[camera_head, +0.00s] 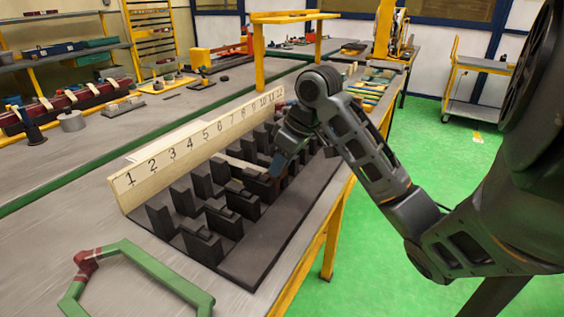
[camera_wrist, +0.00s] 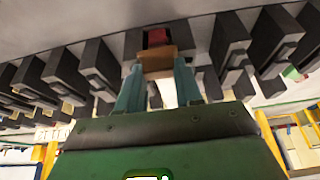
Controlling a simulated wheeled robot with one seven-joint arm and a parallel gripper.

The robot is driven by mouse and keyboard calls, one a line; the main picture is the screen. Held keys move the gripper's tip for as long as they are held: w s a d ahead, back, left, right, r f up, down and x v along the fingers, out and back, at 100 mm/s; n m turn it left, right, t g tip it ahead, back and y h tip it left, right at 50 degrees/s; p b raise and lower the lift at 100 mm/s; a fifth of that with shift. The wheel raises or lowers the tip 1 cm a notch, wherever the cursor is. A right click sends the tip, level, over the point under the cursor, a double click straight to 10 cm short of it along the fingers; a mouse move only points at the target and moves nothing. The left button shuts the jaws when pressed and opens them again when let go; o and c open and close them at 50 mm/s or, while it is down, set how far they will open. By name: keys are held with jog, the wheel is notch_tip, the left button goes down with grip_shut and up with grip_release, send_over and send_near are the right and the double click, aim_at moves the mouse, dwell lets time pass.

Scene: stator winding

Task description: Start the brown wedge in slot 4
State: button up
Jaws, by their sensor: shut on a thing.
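The dark stator block (camera_head: 262,250) lies on the bench with two rows of upright posts and slots between them. A cream board (camera_head: 150,185) numbered from 1 to 12 stands along its far side. My gripper (camera_head: 279,163) is low over the block's near row, past its middle. In the wrist view, my gripper (camera_wrist: 158,75) has its two teal fingers shut on the brown wedge (camera_wrist: 156,58). The wedge is close to a dark post with a red patch (camera_wrist: 157,37) behind it. I cannot tell whether the wedge tip is inside a slot, or which slot.
A cream strip (camera_head: 247,166) lies among the posts left of my gripper. A green frame with red bands (camera_head: 140,255) lies on the bench at the front left. Posts crowd both sides of my fingers. A yellow shelf stand (camera_head: 258,45) stands behind.

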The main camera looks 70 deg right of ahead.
jog(key=shift+w+d, duration=0.15)
jog(key=shift+w, duration=0.5)
jog(key=o, duration=1.1)
jog(key=shift+r, duration=0.1)
jog(key=p+v, duration=0.1)
jog(key=v, duration=0.6)
jog(key=shift+s+r+p, duration=0.2)
jog(key=shift+r+p, duration=0.05)
jog(key=shift+p, duration=0.05)
